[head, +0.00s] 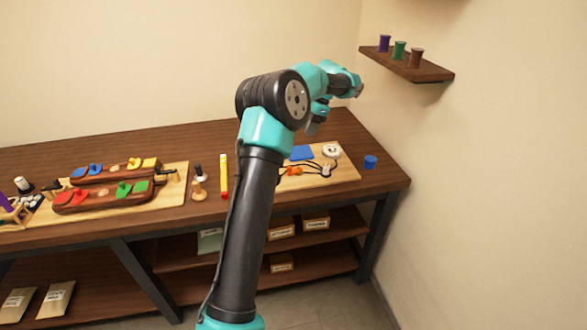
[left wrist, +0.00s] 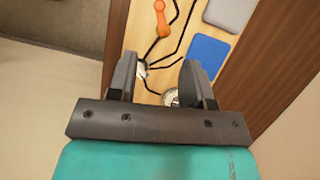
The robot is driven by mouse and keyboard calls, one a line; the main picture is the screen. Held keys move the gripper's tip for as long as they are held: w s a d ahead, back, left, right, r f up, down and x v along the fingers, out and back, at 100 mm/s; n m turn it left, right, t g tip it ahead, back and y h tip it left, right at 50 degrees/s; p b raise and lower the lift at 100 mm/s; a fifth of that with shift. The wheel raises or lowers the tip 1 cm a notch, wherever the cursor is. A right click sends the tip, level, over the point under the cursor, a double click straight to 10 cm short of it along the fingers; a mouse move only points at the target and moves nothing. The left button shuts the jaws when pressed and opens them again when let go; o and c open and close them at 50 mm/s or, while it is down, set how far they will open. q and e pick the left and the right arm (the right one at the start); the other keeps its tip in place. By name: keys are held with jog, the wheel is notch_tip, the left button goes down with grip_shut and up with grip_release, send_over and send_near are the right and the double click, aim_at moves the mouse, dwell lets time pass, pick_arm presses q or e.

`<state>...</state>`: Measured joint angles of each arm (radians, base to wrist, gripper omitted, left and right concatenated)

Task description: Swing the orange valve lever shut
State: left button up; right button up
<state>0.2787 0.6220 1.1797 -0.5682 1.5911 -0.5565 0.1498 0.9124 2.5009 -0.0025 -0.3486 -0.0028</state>
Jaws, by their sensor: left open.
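The orange lever (head: 294,170) is on the light wooden board (head: 345,176) at the right of the bench. It also shows at the top of the left wrist view (left wrist: 163,25), cut off by the edge, beyond my fingertips. My left gripper (head: 312,128) points down above the board; its fingers look small and partly hidden in the head view. In the left wrist view its two fingers (left wrist: 160,76) stand apart, open. The orange lever is not between them. Black cable-like strips and a pale round part (left wrist: 171,98) show between and beneath the fingers. My right gripper is not in view.
A blue pad (head: 302,153) and a white round part (head: 331,150) are on the same board. A blue cup-like piece (head: 370,162) stands right of it. A yellow-red bar (head: 224,177) lies left. A wall shelf (head: 407,66) holds three spools. The right wall is close.

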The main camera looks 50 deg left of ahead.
pick_arm(q)
jog(key=x, duration=1.7)
jog(key=shift+f, duration=0.2)
grip_shut()
